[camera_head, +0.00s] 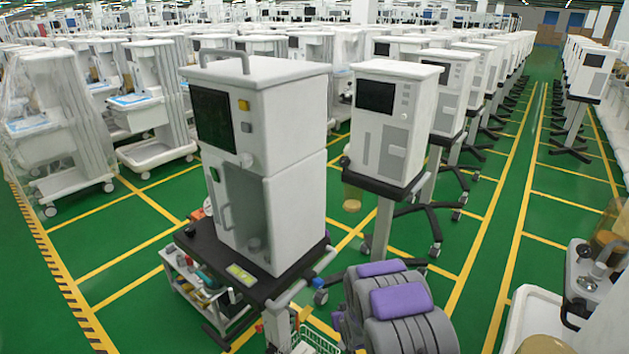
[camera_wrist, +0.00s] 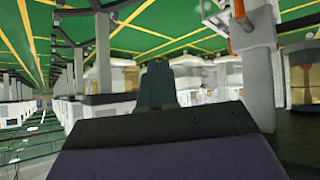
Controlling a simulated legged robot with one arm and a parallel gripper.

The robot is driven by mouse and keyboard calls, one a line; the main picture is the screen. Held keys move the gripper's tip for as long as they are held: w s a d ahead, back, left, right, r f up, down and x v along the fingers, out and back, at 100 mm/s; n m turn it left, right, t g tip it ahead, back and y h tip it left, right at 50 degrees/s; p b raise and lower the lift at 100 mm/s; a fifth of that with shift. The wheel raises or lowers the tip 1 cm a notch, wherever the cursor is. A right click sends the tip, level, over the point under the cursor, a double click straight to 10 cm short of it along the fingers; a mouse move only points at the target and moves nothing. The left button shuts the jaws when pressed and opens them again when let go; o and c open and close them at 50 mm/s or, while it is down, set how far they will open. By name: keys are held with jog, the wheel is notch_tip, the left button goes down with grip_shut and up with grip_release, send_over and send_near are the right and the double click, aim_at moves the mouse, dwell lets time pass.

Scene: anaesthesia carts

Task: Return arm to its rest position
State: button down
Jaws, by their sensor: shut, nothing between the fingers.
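My arm (camera_head: 405,315), grey with purple pads, shows folded at the bottom centre of the head view, low and close to the camera. My gripper (camera_wrist: 157,86) shows in the middle of the wrist view as a dark pair of fingers, shut and empty. A dark band and a purple surface fill the bottom of that view. The wrist picture looks upside down, with the green floor at the top. The gripper cannot be made out in the head view.
A large white anaesthesia cart (camera_head: 292,120) with a black shelf stands close ahead, left of my arm. A smaller machine (camera_head: 385,140) stands behind it. Another cart (camera_head: 590,275) is at the right edge. A green aisle (camera_head: 505,220) with yellow lines runs clear between them.

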jog(key=s+d+r+m+g+h, duration=0.1)
jog(key=s+d+r+g, duration=0.2)
jog(key=s+r, duration=0.65)
jog(key=s+d+r+m+g+h, duration=0.1)
jog(key=s+d+r+g, duration=0.2)
jog(key=s+r, duration=0.65)
jog(key=s+r+g, duration=0.2)
jog(key=s+r, duration=0.2)
jog(key=s, duration=0.6)
jog(key=s+r+g, duration=0.2)
jog(key=s+r, duration=0.3)
jog(key=s, duration=0.5)
jog(key=s+r+g, duration=0.1)
jog(key=s+r, duration=0.4)
jog(key=s, duration=0.6)
jog(key=shift+a+m+g+y, duration=0.3)
jog(key=shift+a+m+g, duration=0.1)
jog(key=shift+a, duration=0.05)
